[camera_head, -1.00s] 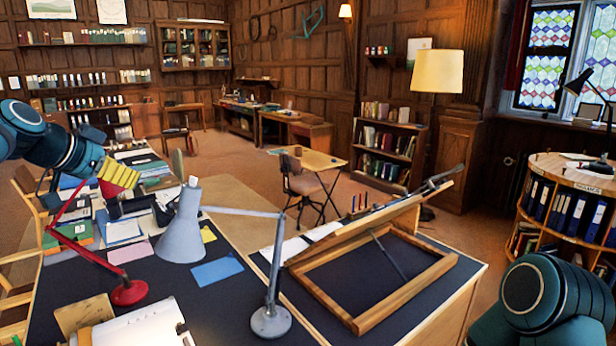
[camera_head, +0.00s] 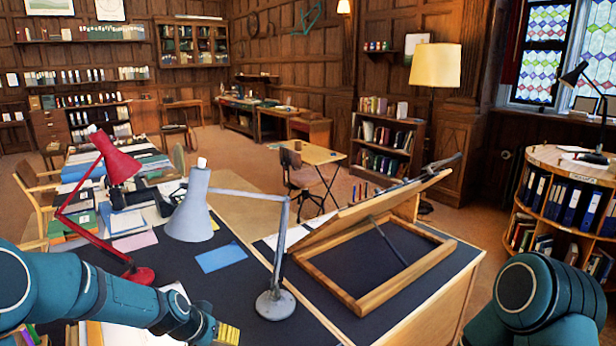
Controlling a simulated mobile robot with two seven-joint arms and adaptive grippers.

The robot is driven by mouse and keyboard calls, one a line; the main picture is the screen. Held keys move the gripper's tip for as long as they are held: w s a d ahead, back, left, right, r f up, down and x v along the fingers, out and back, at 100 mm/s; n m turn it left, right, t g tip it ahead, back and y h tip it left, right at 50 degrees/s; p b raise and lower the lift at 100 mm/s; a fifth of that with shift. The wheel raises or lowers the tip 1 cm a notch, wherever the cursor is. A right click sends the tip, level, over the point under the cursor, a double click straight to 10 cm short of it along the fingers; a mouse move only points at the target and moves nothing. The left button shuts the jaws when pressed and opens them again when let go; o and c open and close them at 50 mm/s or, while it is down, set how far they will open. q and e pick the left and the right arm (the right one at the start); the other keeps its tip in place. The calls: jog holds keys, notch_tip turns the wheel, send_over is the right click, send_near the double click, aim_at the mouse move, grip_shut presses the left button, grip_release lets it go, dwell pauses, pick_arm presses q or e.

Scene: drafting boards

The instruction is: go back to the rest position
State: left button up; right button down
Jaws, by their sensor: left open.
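My left arm comes in from the lower left, low over the front of the dark desk top. The end of it, with the yellow striped part of my left gripper (camera_head: 228,334), is at the bottom edge of the head view. The gripper is open, and I see nothing held in it. Its fingertips are mostly cut off by the frame edge. It is in front of the grey lamp's base and apart from it. Of my right arm, only a teal rounded link shows at the lower right; the right gripper is out of view.
A grey desk lamp (camera_head: 187,213) and a red desk lamp (camera_head: 117,160) stand on the desk (camera_head: 200,285). A tilted wooden drafting board (camera_head: 385,285) stands right of the grey lamp. A round bookshelf (camera_head: 570,172) is at the right.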

pick_arm(q)
jog(key=s+d+f+n+g, duration=0.1)
jog(key=s+d+f, duration=0.2)
jog(key=s+f, duration=0.3)
jog(key=s+d+f+g+b, duration=0.1)
jog(key=s+d+f, duration=0.3)
jog(key=s, duration=0.5)
jog(key=s+d+f+n+g+b, duration=0.1)
jog(key=s+d+f, duration=0.3)
jog(key=s+f, duration=0.3)
jog(key=shift+s+f+n, duration=0.3)
jog(key=shift+s+f, duration=0.1)
jog(key=shift+s, duration=0.25)
